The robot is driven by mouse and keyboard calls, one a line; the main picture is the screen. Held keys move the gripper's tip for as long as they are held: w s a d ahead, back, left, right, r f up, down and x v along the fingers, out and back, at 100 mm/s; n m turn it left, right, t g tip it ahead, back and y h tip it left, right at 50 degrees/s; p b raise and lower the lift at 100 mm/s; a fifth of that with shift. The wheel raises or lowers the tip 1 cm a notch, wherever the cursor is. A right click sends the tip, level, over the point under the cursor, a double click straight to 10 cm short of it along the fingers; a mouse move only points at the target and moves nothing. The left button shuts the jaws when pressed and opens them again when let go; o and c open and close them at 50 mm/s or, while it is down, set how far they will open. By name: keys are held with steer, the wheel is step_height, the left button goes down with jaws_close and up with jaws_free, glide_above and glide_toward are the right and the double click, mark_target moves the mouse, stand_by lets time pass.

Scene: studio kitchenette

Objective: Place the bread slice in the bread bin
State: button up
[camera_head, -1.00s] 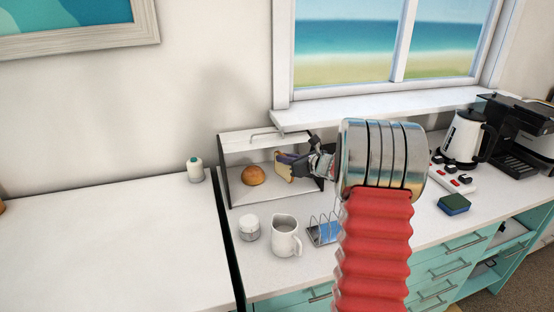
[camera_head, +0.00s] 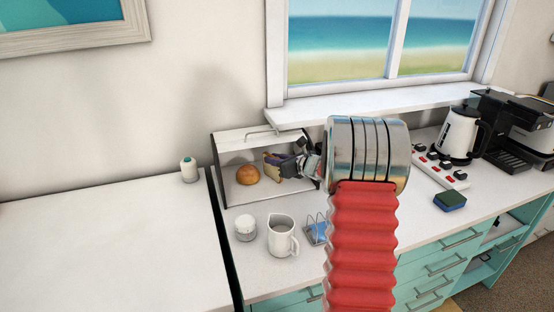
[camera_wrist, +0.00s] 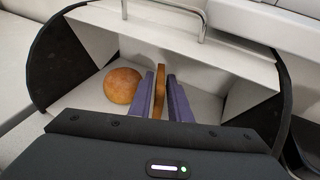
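The bread bin (camera_head: 224,172) stands open-fronted on the counter below the window; its white wall and dark side panels also show in the wrist view (camera_wrist: 120,15). A round bun (camera_head: 247,174) sits inside, on the left; it also shows in the wrist view (camera_wrist: 122,85). My gripper (camera_head: 272,163) reaches into the bin from the right. In the wrist view its purple fingers (camera_wrist: 160,96) are shut on the bread slice (camera_wrist: 160,82), held upright on edge to the right of the bun. Whether the slice touches the bin floor is hard to tell.
A white jar (camera_head: 245,228), a white jug (camera_head: 282,238) and a toast rack (camera_head: 316,230) stand in front of the bin. A power strip (camera_head: 440,168), kettle (camera_head: 460,135) and sponge (camera_head: 449,201) are to the right. The left counter is mostly clear.

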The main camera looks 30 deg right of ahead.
steer(key=shift+o, duration=1.1)
steer(key=shift+s+r, duration=0.15)
steer(key=shift+r, duration=0.05)
steer(key=v, duration=1.1)
steer(key=shift+s, duration=0.35)
steer(key=shift+d, duration=0.1)
